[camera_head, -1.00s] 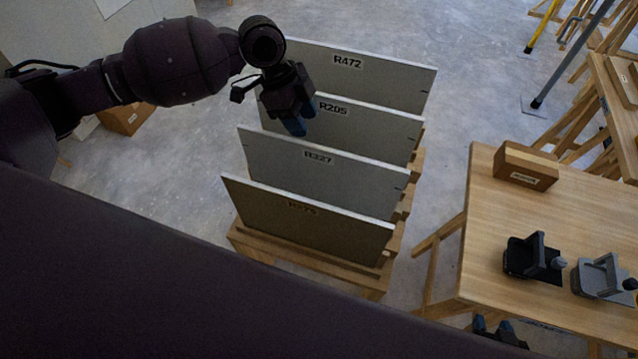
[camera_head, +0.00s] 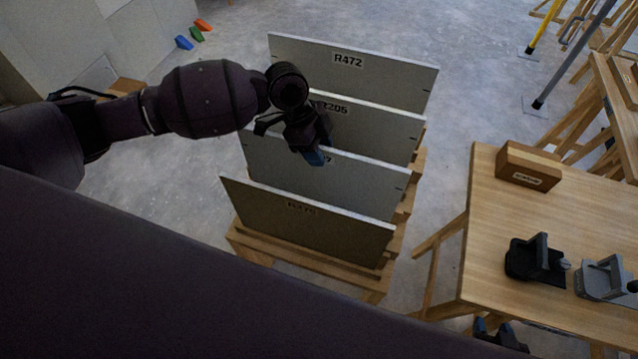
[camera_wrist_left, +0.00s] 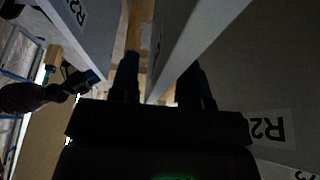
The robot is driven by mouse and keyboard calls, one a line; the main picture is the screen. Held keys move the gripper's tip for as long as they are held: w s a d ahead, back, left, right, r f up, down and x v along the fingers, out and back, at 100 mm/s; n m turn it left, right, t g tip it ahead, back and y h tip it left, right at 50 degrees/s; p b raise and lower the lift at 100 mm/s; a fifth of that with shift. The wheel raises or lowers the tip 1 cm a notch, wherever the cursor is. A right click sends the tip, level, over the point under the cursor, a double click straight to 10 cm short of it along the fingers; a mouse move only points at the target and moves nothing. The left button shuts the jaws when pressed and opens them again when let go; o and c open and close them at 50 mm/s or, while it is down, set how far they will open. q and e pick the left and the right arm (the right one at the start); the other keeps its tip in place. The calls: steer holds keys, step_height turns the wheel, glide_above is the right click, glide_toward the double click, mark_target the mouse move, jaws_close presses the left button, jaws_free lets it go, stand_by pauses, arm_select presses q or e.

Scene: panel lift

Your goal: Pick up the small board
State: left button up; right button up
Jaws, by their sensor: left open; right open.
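Several grey boards stand upright in a row in a wooden rack (camera_head: 300,273): R472 (camera_head: 400,78) at the back, then R205 (camera_head: 385,130), R327 (camera_head: 350,185), and a front board (camera_head: 300,222) with a faint label. I cannot tell which is the small board. My left gripper (camera_head: 314,157) is open at the top edge of R327, fingers pointing down. In the left wrist view a pale board edge runs between its dark fingers (camera_wrist_left: 160,82); contact is unclear. My right gripper (camera_head: 500,332) is open, low beside the table, partly hidden.
A wooden table (camera_head: 490,245) stands right of the rack, with a brown box (camera_head: 528,166), a black device (camera_head: 535,260) and a grey device (camera_head: 603,279). Poles and trestles are at the upper right. Small coloured items (camera_head: 194,34) lie on the floor at the back left.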

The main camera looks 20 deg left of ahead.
arm_select(q)
jaws_close()
steer(key=shift+w+r, duration=0.1)
steer(key=shift+r, duration=0.05)
arm_select(e)
steer(key=shift+w+a+r, duration=0.1)
steer(key=shift+w, duration=0.3)
arm_select(q)
step_height(320, 180, up, 20)
steer(key=p, duration=0.2)
arm_select(e)
steer(key=r, duration=0.2)
steer(key=shift+w+r, duration=0.2)
steer(key=shift+r, duration=0.2)
steer(key=shift+s, duration=0.1)
steer(key=shift+s+f, duration=0.2)
steer(key=shift+s, duration=0.1)
